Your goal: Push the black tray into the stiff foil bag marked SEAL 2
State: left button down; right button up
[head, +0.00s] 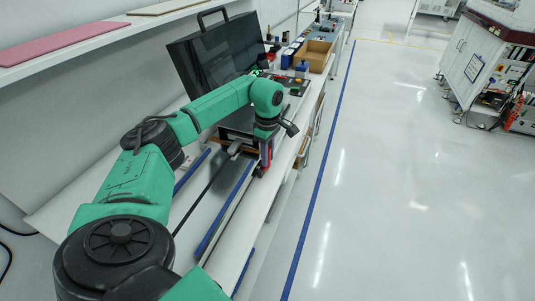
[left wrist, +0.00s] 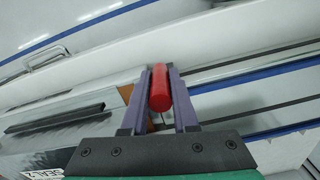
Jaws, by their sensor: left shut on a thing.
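My left gripper (head: 265,161) is low over the long bench. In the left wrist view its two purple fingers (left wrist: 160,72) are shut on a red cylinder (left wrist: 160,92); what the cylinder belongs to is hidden. At the lower left of that view lies a shiny grey surface with a white label (left wrist: 42,173) reading SEAL 2, likely the foil bag. A dark bar (left wrist: 55,118) lies across it; I cannot tell if this is the black tray's edge. My arm and gripper hide much of this area in the head view. My right gripper is not in view.
A dark case-like panel (head: 215,58) with a handle stands behind my arm. Blue rails (head: 222,208) run along the bench. An open cardboard box (head: 315,55) and small items stand farther along it. A shelf (head: 60,42) is at upper left.

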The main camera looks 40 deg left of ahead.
pick_arm(q)
jog(key=shift+w+r, duration=0.15)
jog(key=shift+r, duration=0.05)
jog(key=c, duration=0.7)
grip_release()
jog(key=shift+w+f, duration=0.15)
jog(key=shift+r, duration=0.4)
notch_tip(320, 180, up, 14)
jog(key=shift+f+b, duration=0.1)
jog(key=shift+b, duration=0.65)
